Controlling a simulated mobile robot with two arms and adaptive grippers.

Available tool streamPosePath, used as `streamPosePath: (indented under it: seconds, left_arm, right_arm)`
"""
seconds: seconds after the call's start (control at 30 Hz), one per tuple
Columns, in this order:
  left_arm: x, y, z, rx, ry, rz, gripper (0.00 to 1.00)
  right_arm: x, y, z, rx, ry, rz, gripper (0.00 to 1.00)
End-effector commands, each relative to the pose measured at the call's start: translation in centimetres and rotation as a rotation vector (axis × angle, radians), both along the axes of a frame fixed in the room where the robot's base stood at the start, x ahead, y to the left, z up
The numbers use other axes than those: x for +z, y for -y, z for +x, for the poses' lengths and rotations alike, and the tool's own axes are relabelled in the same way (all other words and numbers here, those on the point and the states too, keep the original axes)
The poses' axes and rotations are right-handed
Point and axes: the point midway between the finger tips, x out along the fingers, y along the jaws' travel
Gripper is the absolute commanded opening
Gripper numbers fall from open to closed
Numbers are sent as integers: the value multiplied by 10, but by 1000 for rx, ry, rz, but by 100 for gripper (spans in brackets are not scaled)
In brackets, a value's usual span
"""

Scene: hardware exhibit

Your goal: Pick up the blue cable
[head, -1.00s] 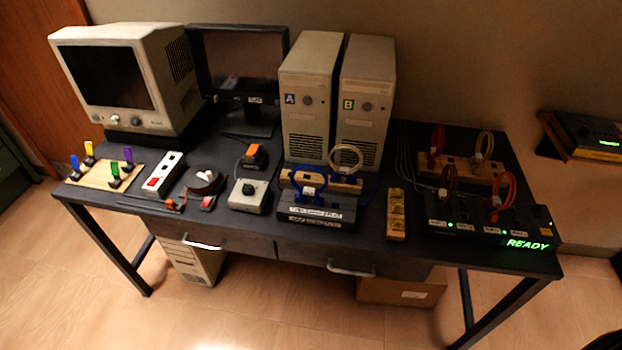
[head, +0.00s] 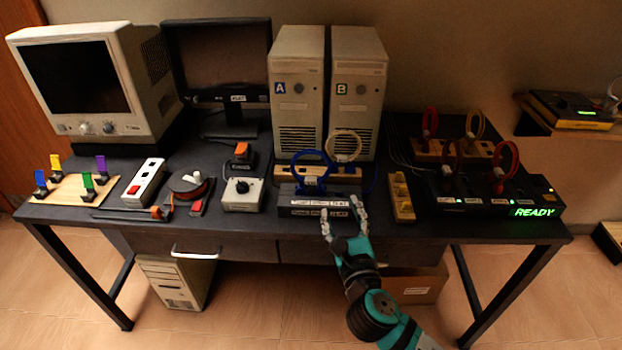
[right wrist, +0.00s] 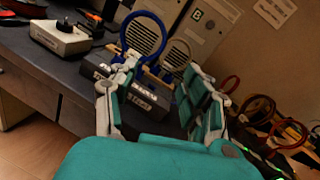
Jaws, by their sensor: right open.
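The blue cable (head: 297,170) is a coiled loop standing upright at a dark labelled block (head: 300,207) near the middle of the table. Its loop also shows in the right wrist view (right wrist: 124,42), beyond the fingers. My right gripper (head: 342,205) is open and empty in front of the block's right part, to the right of and nearer than the loop. In the right wrist view its two fingers (right wrist: 150,90) are spread, with the block between and beyond them. My left gripper is not in view.
A beige cable loop (head: 345,134) stands behind the blue one, before computer towers A (head: 297,75) and B (head: 357,75). A grey box with a knob (head: 243,195) is left of the block and a wooden strip (head: 402,200) is right. Red and yellow loops stand farther right.

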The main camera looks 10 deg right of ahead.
Motion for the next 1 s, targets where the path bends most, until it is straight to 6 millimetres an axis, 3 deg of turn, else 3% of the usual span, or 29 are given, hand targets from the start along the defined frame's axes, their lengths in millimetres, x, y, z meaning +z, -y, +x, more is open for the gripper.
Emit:
streamPosePath:
  seconds: [0.43,0.77,1.0]
  left_arm:
    - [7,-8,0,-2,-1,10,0]
    - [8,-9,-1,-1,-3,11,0]
    - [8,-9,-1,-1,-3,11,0]
  right_arm:
    - [2,8,93,-2,1,0,48]
    - [2,10,121,-1,-1,2,48]
    - [2,14,157,-1,0,2,48]
